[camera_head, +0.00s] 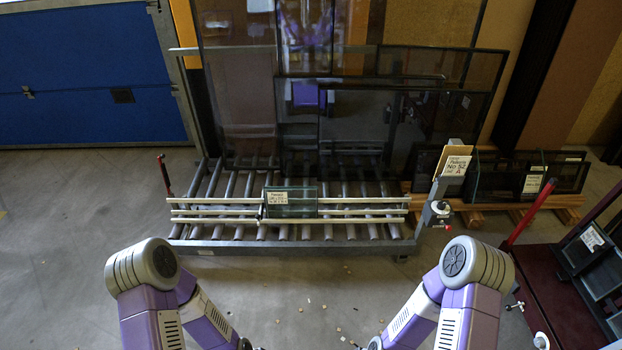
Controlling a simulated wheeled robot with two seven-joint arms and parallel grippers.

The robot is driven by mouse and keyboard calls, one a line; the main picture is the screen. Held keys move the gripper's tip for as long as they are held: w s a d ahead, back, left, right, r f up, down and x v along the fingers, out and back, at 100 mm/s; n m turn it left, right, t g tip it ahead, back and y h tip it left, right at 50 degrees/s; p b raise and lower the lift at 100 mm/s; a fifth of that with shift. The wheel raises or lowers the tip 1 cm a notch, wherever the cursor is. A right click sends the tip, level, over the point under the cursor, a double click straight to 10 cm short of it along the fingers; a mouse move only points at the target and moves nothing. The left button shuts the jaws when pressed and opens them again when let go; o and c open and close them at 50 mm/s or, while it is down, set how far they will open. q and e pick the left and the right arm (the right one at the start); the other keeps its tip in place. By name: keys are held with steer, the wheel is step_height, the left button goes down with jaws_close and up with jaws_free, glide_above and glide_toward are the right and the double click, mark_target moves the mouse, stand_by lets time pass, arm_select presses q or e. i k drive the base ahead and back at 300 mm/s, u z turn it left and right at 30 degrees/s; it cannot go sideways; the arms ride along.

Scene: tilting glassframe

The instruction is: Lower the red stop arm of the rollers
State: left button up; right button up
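A roller bed (230,233) with dark grey rollers stands in front of me, with pale horizontal rails across its front. A short dark red arm (164,174) stands up, slightly tilted, at the left end of the rails. It looks like the red stop arm. My two purple and grey arms come in from the bottom left and bottom right, well in front of the rollers and apart from them.
Large dark glass panes (420,110) lean behind the rollers. A small labelled glass piece (300,203) is at the rails. A post with a label board (453,170) stands at the right end. Further right are a red bar (530,212) and a dark red cart (545,285). Floor (70,240) at left is clear.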

mark_target(165, 171)
steer(key=k, duration=0.5)
steer(key=u, duration=1.65)
steer(key=i, duration=6.45)
steer(key=z, duration=1.95)
